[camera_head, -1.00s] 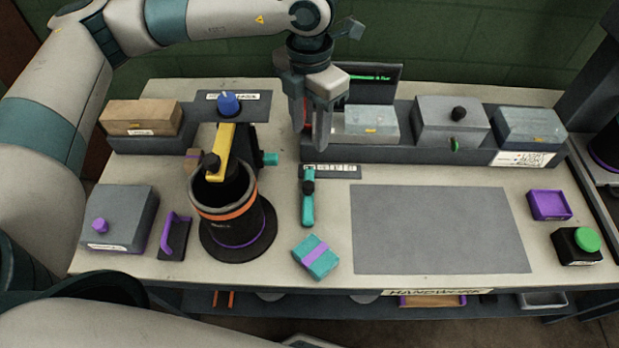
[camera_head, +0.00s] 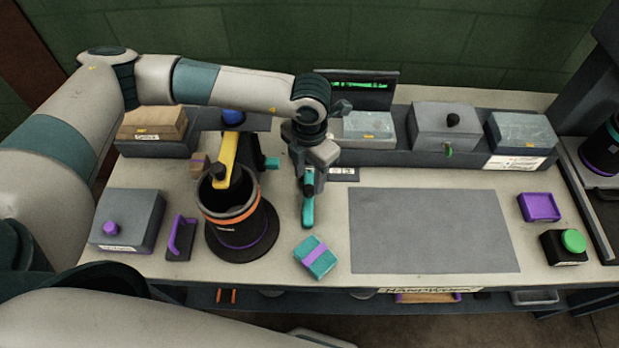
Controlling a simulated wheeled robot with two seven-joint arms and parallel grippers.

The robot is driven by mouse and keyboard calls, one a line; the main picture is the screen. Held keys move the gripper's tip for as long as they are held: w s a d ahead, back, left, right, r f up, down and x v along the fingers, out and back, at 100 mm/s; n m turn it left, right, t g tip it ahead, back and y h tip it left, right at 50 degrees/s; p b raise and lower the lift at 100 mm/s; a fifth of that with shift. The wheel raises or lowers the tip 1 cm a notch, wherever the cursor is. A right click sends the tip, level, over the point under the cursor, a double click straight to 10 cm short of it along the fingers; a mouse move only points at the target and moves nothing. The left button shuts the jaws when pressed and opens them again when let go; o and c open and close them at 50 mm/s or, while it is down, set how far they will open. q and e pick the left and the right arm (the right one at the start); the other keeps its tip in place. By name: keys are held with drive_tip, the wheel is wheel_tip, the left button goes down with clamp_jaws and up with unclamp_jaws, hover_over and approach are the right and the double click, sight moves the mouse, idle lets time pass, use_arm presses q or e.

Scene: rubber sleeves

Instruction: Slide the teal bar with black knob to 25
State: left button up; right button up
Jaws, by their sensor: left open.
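The teal bar (camera_head: 308,211) points toward the front of the table, with its black knob (camera_head: 308,189) near its back end. A scale strip (camera_head: 343,174) with a row of white marks lies at the bar's back end; my gripper hides most of it, and I cannot read its numbers. My left gripper (camera_head: 309,187) points down over the knob, with its open fingers around or just above it. I cannot tell whether the fingers touch the knob. My right gripper is not in view.
A black cylinder machine (camera_head: 238,238) with a yellow lever (camera_head: 228,160) stands close left. A teal block with a purple band (camera_head: 316,257) lies in front of the bar. A grey mat (camera_head: 430,232) lies flat to the right. Boxes on a raised ledge (camera_head: 400,158) stand behind.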

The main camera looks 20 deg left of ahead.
sight(310, 188)
use_arm(q)
drive_tip(key=shift+f+p, duration=0.45)
drive_tip(key=shift+f, duration=1.35)
clamp_jaws()
